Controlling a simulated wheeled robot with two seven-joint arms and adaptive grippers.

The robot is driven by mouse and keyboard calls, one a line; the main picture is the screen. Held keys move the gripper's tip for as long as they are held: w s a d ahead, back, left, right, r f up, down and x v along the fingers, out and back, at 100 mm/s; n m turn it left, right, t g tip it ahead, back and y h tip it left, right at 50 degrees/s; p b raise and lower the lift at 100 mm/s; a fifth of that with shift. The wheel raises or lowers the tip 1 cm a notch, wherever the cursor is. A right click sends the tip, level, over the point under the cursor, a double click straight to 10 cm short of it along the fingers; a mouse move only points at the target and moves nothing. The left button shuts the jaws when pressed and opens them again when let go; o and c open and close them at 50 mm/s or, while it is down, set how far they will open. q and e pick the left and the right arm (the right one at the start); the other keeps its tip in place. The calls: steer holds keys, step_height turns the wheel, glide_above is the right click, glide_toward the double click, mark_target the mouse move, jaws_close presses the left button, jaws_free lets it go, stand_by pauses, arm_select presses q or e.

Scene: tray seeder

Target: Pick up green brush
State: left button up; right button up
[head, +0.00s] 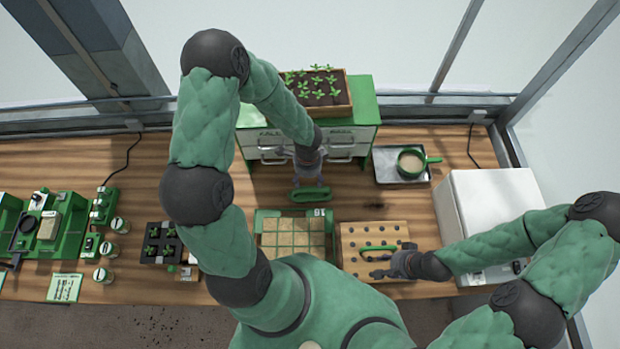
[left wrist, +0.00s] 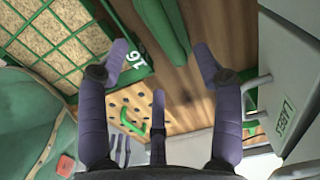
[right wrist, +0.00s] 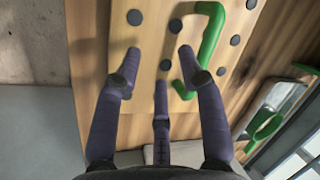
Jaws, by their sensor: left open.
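The green brush (head: 310,194) lies on the wooden table between the drawer cabinet and the seed tray. In the left wrist view the green brush (left wrist: 164,28) runs lengthwise ahead of my fingers. My left gripper (head: 306,178) is open and empty, close to the brush at its cabinet side; I cannot tell the exact gap. Its spread fingers also show in the left wrist view (left wrist: 164,62). My right gripper (head: 382,266) is over the holed wooden board, with its fingers apart in the right wrist view (right wrist: 158,58), beside the board's green handle (right wrist: 208,45).
The cabinet (head: 365,135) with metal drawer handles stands behind the brush, carrying a seedling box (head: 349,101). The gridded seed tray (head: 258,222) and the holed board (head: 347,232) are in front. A metal tray (head: 385,177) with a green-handled cup (head: 411,162) is right.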

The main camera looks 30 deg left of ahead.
mark_target(310, 190)
arm_select(q)
step_height(310, 190, down, 6)
steer(key=shift+r+b, duration=0.2)
steer(key=shift+b, duration=0.3)
steer(key=shift+d+f, duration=0.15)
steer(key=shift+f, duration=1.15)
steer(key=shift+d+f, duration=0.1)
steer(key=shift+f, duration=1.15)
jaws_close()
